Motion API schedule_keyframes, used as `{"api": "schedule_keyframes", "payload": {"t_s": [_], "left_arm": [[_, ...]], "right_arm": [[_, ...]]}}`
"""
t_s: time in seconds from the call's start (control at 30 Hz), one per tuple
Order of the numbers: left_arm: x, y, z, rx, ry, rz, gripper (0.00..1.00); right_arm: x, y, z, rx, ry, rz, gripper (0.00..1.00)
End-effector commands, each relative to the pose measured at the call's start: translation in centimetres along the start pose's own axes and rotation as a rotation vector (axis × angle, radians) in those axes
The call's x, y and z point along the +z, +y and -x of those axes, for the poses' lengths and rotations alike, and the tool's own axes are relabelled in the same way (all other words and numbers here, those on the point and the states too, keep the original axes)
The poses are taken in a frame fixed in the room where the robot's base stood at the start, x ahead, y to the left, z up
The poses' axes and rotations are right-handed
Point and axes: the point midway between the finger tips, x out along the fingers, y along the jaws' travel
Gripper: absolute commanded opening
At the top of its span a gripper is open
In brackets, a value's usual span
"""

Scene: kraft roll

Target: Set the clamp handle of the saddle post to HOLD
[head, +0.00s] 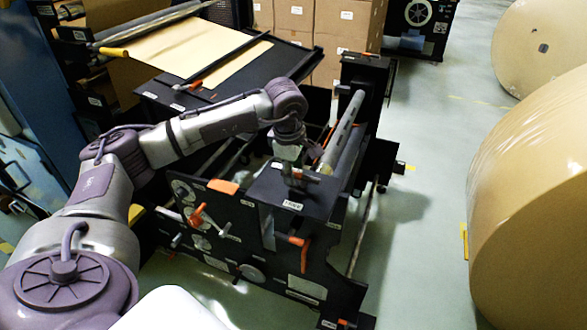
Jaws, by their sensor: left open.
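The near saddle post (322,203) is a black block at the front corner of the black machine frame. Small grey metal parts sit on its top, partly covered by my gripper. An orange-ended handle (302,244) sits on its front face. I cannot tell which part is the clamp handle, and its labels are too small to read. My left gripper (291,166) points down just above the top of the near post; it is open, its fingers hard to make out. I cannot tell whether it touches anything. My right gripper is not in view.
A grey shaft (344,130) runs from the near post to a far black post (364,76). More orange handles (197,216) stick out of the front panel. Large kraft rolls (535,200) stand at the right. The green floor (425,230) between is clear. Cartons (342,25) stand behind.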

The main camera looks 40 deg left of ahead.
Motion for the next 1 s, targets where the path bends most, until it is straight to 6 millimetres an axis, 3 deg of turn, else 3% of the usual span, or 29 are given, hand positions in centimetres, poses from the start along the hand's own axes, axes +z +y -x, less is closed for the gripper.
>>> {"api": "schedule_keyframes", "payload": {"t_s": [0.17,0.4,0.6,1.0], "left_arm": [[0.0,0.1,2.3,0.006,-0.001,0.001,0.45],[0.0,0.1,7.5,0.007,-0.001,-0.001,0.45],[0.0,0.1,10.7,0.005,-0.002,0.0,0.45],[0.0,0.0,11.9,0.002,-0.001,0.0,0.45]], "right_arm": [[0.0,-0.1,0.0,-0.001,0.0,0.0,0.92],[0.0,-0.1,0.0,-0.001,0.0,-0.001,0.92],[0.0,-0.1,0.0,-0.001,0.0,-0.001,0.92],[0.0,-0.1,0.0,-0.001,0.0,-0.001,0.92]]}}
